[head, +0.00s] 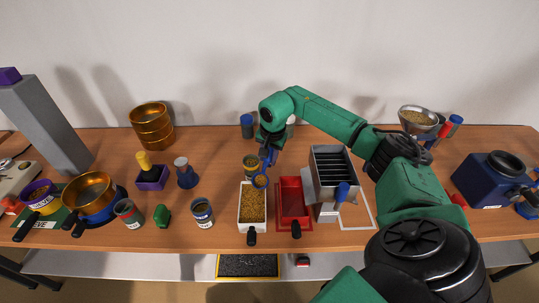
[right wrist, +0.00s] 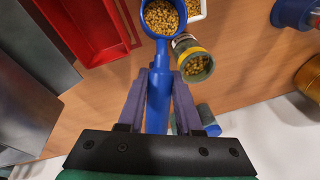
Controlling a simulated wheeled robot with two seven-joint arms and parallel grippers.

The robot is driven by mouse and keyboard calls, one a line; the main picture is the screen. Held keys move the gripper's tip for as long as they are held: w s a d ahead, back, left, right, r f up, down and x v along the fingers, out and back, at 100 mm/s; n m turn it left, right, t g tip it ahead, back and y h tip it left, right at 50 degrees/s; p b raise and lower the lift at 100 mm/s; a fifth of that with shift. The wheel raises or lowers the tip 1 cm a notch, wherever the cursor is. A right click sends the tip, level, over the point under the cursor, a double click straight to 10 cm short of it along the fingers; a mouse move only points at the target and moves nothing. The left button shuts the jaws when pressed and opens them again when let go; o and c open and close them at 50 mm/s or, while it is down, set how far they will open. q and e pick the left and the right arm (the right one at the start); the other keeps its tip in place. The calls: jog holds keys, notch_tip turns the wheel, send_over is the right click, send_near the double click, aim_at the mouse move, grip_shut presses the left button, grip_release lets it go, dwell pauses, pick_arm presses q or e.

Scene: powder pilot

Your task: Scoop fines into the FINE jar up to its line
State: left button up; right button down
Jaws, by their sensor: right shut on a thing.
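My right gripper (right wrist: 158,95) is shut on the handle of a blue scoop (right wrist: 157,75). The scoop's bowl is heaped with yellow-brown granules (right wrist: 161,16); in the head view the loaded bowl (head: 261,182) hangs near the far end of the white tray. A jar with a yellowish rim (right wrist: 194,62) stands beside the scoop and holds some granules; it also shows in the head view (head: 250,162), behind the bowl. Its label and line cannot be read. Another labelled jar (head: 202,213) stands left of the tray. My left gripper is not in view.
The white tray (head: 241,221) of granules and a red tray (head: 293,212) lie side by side. A grey slotted splitter (head: 325,188) stands right of them. A brass sieve stack (head: 151,128), purple block (head: 151,180) and blue grinder (head: 488,181) stand farther out.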

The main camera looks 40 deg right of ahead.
aim_at(264, 160)
jog(key=shift+s+a+r+h+p, duration=0.15)
jog(key=shift+a+r+h, duration=0.1)
jog(key=shift+r+h, duration=0.15)
jog(key=shift+s+a+r+h+p, duration=0.1)
jog(key=shift+a+r+h+p, duration=0.1)
jog(key=shift+r+h, duration=0.15)
jog(key=shift+s+a+r+t+h, duration=0.15)
jog(key=shift+a+r+t+h, duration=0.15)
jog(key=shift+a+t+h, duration=0.15)
jog(key=shift+s+a+r+t+h, duration=0.25)
jog(key=shift+a+t+h, duration=0.2)
jog(key=shift+h, duration=0.25)
jog(key=shift+s+a+r+n+t+h+b, duration=0.2)
jog(key=shift+a+r+n+t+h+b, duration=0.1)
jog(key=shift+a+h+b, duration=0.2)
jog(key=shift+s+a+r+t+h+b, duration=0.3)
jog(key=shift+a+h+b, duration=0.15)
jog(key=shift+h, duration=0.1)
jog(key=shift+s+a+r+t+h+b, duration=0.2)
jog(key=shift+a+t+h+b, duration=0.1)
jog(key=shift+a+h+b, duration=0.2)
jog(key=shift+d, duration=0.15)
